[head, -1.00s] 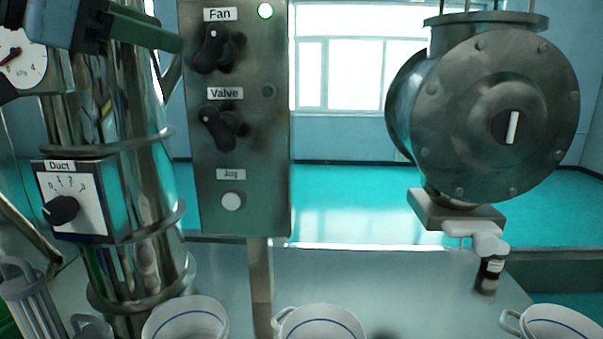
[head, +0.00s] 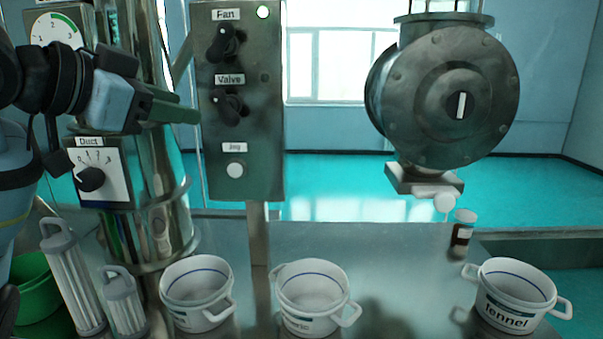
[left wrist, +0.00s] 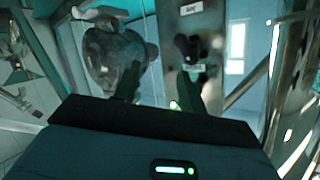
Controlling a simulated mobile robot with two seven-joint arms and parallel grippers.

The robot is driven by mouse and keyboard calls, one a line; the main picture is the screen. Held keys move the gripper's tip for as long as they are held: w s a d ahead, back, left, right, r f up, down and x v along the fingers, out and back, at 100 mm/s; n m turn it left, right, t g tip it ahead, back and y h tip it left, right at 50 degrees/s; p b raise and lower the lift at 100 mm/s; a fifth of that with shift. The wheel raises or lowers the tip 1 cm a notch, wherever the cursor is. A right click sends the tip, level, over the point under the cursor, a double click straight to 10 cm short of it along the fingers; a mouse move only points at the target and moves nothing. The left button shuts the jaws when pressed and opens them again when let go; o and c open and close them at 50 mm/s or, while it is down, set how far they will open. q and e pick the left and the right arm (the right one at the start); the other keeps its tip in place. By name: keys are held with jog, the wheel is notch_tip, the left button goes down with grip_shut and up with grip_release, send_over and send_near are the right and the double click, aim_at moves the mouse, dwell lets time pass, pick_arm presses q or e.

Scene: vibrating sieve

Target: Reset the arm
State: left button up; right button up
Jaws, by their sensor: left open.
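My left arm comes in from the left in the head view. Its gripper (head: 186,109) is open and empty, with its fingers pointing right. In the picture it stands in front of the shiny duct and just left of the control panel (head: 240,175), at about the height of the Valve knob (head: 229,106). The left wrist view also shows the spread fingers (left wrist: 160,88) with nothing between them. My right gripper is in neither view.
The Fan knob (head: 226,44) and a white button (head: 235,170) are on the panel. The Duct dial (head: 92,178) is below the arm. White pots (head: 312,292) and metal cylinders (head: 70,275) stand on the bench. A round metal housing (head: 445,100) is at right.

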pick_arm(q)
notch_tip(320, 180, down, 20)
jog(key=w+n+g+y, duration=0.2)
jog(key=w, duration=0.1)
jog(key=s+f+n+g+y, duration=0.1)
jog(key=s+f, duration=0.2)
jog(key=f, duration=0.7)
jog(key=s+f+n+g, duration=0.1)
jog(key=s+f+n, duration=0.15)
jog(key=f, duration=0.65)
jog(key=s+a+f+n+g+y, duration=0.2)
jog(key=s+a+f+g, duration=0.1)
jog(key=s+f, duration=1.1)
jog(key=s+a+f+n+g+y, duration=0.15)
jog(key=s+f, duration=0.25)
jog(key=s, duration=0.4)
jog(key=s+a+f+g+y, duration=0.15)
jog(key=s+f, duration=0.25)
jog(key=s, duration=0.4)
jog(key=w+d+f+t+h, duration=0.2)
jog(key=w+f+t, duration=0.4)
jog(key=f, duration=0.3)
jog(key=shift+w+f+m+t, duration=0.3)
jog(key=shift+t, duration=0.5)
